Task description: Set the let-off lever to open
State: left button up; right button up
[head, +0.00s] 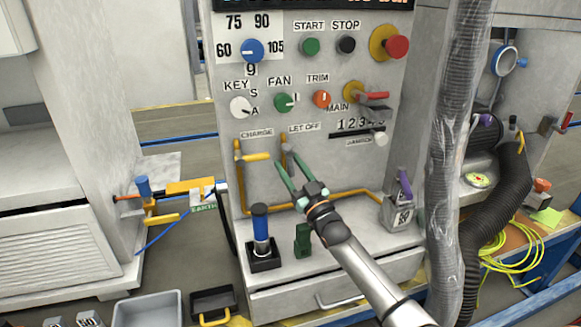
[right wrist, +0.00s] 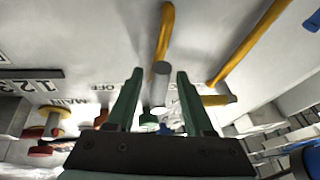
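The let-off lever (head: 287,149) is under the LET OFF label on the panel, on a yellow pipe, with a grey handle. In the right wrist view its grey handle (right wrist: 160,84) points towards the camera, between the two green fingers. My right gripper (head: 288,160) is open, its fingertips at the lever, one finger on each side with gaps visible in the right wrist view (right wrist: 160,76). In the head view the fingers partly hide the lever. My left gripper is not in view.
The yellow-handled charge lever (head: 256,157) is close by on the left. Knobs and the red MAIN switch (head: 372,97) are above. A blue-handled lever (head: 261,225) and a green part (head: 303,240) stand on the ledge below. A large grey hose (head: 447,170) hangs on the right.

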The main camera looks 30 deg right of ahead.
pick_arm(q)
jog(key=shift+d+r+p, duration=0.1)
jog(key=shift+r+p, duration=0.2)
jog(key=shift+p, duration=0.15)
pick_arm(e)
jog(key=v, duration=1.2)
jog(key=shift+s, duration=0.3)
